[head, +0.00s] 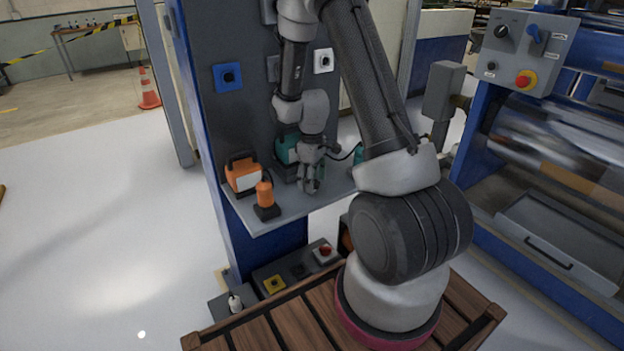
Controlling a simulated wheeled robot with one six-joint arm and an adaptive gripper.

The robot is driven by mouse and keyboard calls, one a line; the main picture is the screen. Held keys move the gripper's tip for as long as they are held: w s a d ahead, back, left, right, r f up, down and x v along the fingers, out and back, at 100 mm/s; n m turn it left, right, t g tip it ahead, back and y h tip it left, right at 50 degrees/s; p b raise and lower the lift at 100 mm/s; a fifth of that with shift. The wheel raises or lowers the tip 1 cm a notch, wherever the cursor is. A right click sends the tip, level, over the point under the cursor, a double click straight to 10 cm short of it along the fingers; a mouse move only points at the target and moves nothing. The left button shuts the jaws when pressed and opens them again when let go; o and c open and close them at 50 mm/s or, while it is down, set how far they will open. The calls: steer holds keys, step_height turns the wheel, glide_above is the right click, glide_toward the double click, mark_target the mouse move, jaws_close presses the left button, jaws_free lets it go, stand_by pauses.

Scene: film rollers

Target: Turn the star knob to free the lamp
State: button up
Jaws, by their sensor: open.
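A shelf (290,208) on a blue-framed grey panel holds lamp-like units. An orange one with a pale face and black handle (242,177) stands at the left. A small orange piece on a black base (265,198) stands in front of it. A teal unit (286,149) stands further back, partly hidden by my gripper. Another teal piece (358,154) shows at the right, partly hidden by my arm. My gripper (311,188) points down over the middle of the shelf, open, right of the orange pieces. I cannot make out a star knob for certain.
Blue (228,76) and white (323,61) socket-like plates sit on the panel. Low boxes, one with a yellow plate (273,284) and one with a red button (324,252), lie below the shelf. A roller machine (560,150) stands at the right.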

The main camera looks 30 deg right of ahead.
step_height(320, 180, up, 12)
stand_by(0.6)
steer(key=s+a+r+m+t, duration=0.2)
steer(key=s+r+m, duration=0.1)
steer(key=s+r, duration=0.6)
steer(key=s+a+r+m+t, duration=0.2)
steer(key=s+r, duration=0.8)
steer(key=s, duration=0.5)
steer(key=shift+s+a+r+m, duration=0.3)
steer(key=shift+s+a+m, duration=0.1)
steer(key=shift+a+m, duration=0.15)
